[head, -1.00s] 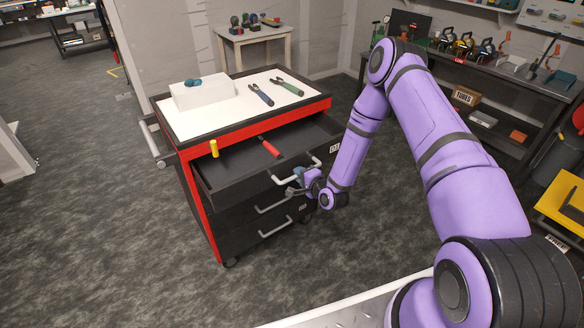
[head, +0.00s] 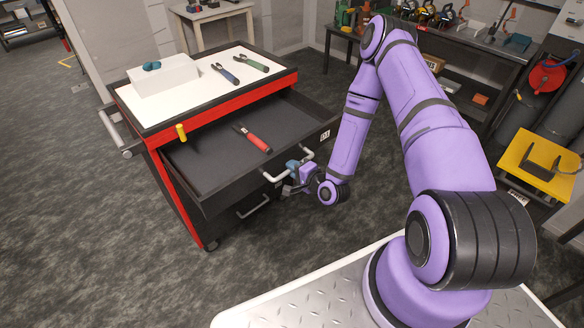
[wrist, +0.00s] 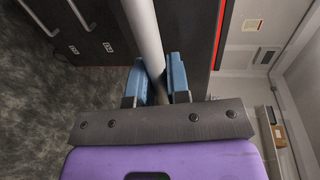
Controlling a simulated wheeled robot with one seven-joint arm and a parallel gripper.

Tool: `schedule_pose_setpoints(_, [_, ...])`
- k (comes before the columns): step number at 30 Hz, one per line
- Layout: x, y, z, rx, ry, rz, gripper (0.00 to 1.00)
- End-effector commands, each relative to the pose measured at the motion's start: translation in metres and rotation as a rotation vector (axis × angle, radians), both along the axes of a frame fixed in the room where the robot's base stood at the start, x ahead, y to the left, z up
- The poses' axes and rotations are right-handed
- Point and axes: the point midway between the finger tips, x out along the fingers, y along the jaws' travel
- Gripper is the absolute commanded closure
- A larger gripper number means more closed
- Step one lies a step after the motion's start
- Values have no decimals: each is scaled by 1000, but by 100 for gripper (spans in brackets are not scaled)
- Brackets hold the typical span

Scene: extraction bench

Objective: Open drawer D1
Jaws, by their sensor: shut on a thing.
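Drawer D1 (head: 208,181) is the top drawer of a black and red tool cart, and it stands pulled well out. A red-handled tool (head: 256,141) lies inside it, and the D1 label is on its front at the right. My gripper (head: 293,167) is at the right part of the drawer's handle (head: 268,177). In the wrist view, the blue fingers (wrist: 157,80) are shut on the pale handle bar (wrist: 144,32), one on each side of it. The handle's grasped part is partly hidden by the fingers.
The cart top (head: 193,94) holds a white box (head: 162,75) and two pliers-like tools. A yellow-handled item (head: 181,132) is at the drawer's left rear. A lower drawer handle (head: 252,207) shows below. Grey floor is open in front of the cart.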

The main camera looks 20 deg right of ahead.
Motion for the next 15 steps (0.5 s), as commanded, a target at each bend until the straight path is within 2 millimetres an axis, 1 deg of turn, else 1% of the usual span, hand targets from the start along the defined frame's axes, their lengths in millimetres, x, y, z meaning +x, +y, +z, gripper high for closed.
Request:
schedule_pose_setpoints(3, [0, 0, 0, -1, 0, -1, 100])
schedule_pose_setpoints(4, [0, 0, 0, -1, 0, -1, 76])
schedule_pose_setpoints(5, [0, 0, 0, -1, 0, -1, 70])
schedule_pose_setpoints(6, [0, 0, 0, 0, 0, -1, 60])
schedule_pose_setpoints(15, [0, -1, 0, 0, 0, -1, 59])
